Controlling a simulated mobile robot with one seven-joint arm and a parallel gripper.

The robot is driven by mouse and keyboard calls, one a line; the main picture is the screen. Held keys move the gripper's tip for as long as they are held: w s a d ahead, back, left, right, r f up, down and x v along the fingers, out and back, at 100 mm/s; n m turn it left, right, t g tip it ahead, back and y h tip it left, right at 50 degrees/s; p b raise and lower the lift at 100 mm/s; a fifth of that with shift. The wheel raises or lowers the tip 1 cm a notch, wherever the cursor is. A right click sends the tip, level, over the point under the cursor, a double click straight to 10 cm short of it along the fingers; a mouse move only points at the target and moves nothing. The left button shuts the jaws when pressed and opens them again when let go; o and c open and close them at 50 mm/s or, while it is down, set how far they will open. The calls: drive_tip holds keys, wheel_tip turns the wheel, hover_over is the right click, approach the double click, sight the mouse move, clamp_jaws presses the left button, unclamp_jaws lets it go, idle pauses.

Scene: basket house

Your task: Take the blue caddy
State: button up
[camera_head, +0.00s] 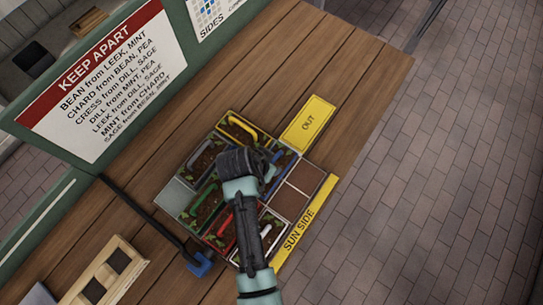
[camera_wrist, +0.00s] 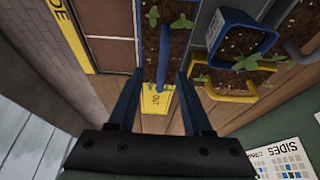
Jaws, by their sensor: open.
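A blue upright bar (camera_wrist: 163,50), apparently the blue caddy's handle, stands between the two fingers of my gripper (camera_wrist: 158,76) in the wrist view. The fingers are apart, with a gap showing on both sides of the bar. A blue-edged square of soil and seedlings (camera_wrist: 214,32) lies to its right; I cannot tell whether bar and square are one piece. In the head view a blue handle (camera_head: 271,171) shows just right of my dark wrist, over the planter tray. My arm hides part of the tray and the fingertips there.
Caddies with yellow (camera_head: 242,125), red (camera_head: 219,229) and white handles crowd the tray. A yellow OUT card (camera_head: 307,123) lies beyond it, a yellow SUN SIDE strip (camera_head: 303,226) along its right. A sign board (camera_head: 105,75) stands at left.

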sight(284, 158)
drive_tip(key=shift+w+x, duration=0.25)
drive_tip(key=shift+x, duration=1.5)
drive_tip(key=shift+r, duration=0.1)
clamp_jaws()
